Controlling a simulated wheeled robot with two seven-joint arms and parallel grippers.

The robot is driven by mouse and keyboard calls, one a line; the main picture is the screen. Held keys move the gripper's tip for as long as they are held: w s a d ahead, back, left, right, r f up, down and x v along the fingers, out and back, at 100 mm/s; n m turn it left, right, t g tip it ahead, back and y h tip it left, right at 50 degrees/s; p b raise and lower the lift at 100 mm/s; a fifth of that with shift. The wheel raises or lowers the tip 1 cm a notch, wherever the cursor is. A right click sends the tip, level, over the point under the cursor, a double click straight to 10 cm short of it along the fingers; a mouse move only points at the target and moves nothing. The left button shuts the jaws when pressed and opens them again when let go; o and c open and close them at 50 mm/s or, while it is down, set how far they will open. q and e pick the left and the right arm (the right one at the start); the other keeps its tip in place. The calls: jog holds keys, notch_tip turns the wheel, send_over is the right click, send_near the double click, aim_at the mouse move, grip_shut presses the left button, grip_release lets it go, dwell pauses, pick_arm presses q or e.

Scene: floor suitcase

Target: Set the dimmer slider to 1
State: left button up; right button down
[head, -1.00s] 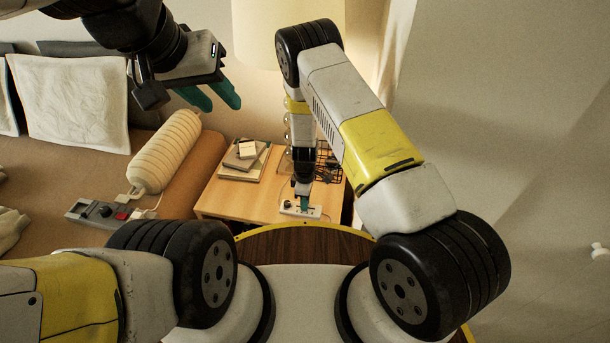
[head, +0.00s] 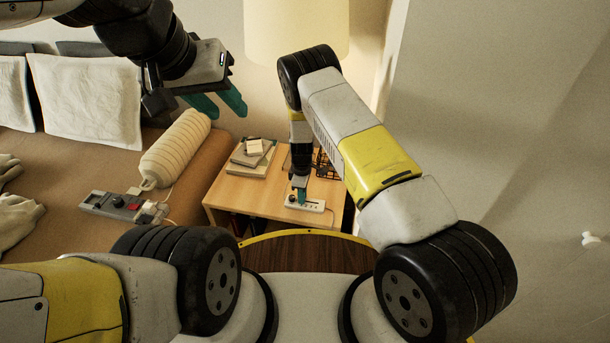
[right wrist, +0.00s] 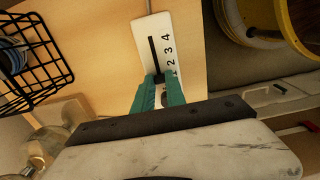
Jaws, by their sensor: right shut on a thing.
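The dimmer (head: 313,206) is a white plate on the bedside table. In the right wrist view, the dimmer (right wrist: 147,30) has a dark straight slot with the numbers 4, 3 and 2 beside it, running down toward my fingers. My right gripper (head: 300,199) is down at the plate; in the wrist view its teal fingers (right wrist: 159,88) are shut on the slider knob (right wrist: 159,78). The knob is past the 2, at the slot's near end. The mark beside it is hard to read, and the fingers hide part of the plate. My left gripper (head: 220,105) is open and empty, raised at upper left.
The wooden table (head: 240,195) also bears books (head: 252,155) and a black wire basket (right wrist: 35,60). A bolster (head: 175,150) and a grey control box with a red button (head: 120,206) lie on the bed at left. A lampshade (head: 295,30) stands behind.

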jog(key=shift+w+a, duration=0.1)
jog(key=shift+a, duration=0.15)
jog(key=c, duration=1.4)
grip_release()
jog(key=shift+o, duration=0.2)
notch_tip(320, 180, up, 8)
jog(key=shift+f, duration=0.1)
